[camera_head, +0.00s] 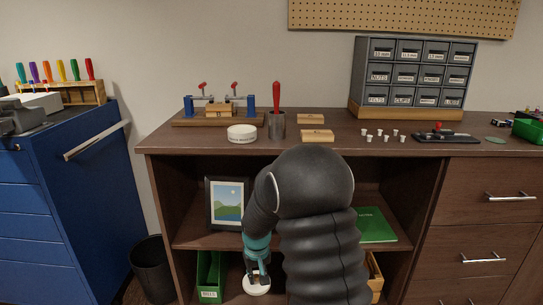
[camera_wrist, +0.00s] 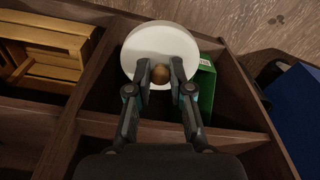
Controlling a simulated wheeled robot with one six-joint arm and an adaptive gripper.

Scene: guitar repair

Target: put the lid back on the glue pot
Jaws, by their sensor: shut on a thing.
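The lid (camera_wrist: 150,42) is a white round disc with a brown ball-shaped knob (camera_wrist: 160,75). My gripper (camera_wrist: 160,78) is shut on the knob. In the head view the lid (camera_head: 257,289) hangs low, below my gripper (camera_head: 256,270), in front of the lower compartment of the brown cabinet. A low white round pot (camera_head: 242,134) with dark lettering stands on the cabinet top, left of a grey metal cup (camera_head: 277,127) holding a red-handled tool. I cannot read the lettering, so I cannot tell for sure that this is the glue pot.
A green box (camera_wrist: 207,85) stands on the lower shelf close beside the lid, with a wooden crate (camera_wrist: 40,50) on the other side. A framed picture (camera_head: 227,203) stands on the middle shelf. Clamps, wooden blocks and small white pegs (camera_head: 385,136) lie on the top (camera_head: 200,140).

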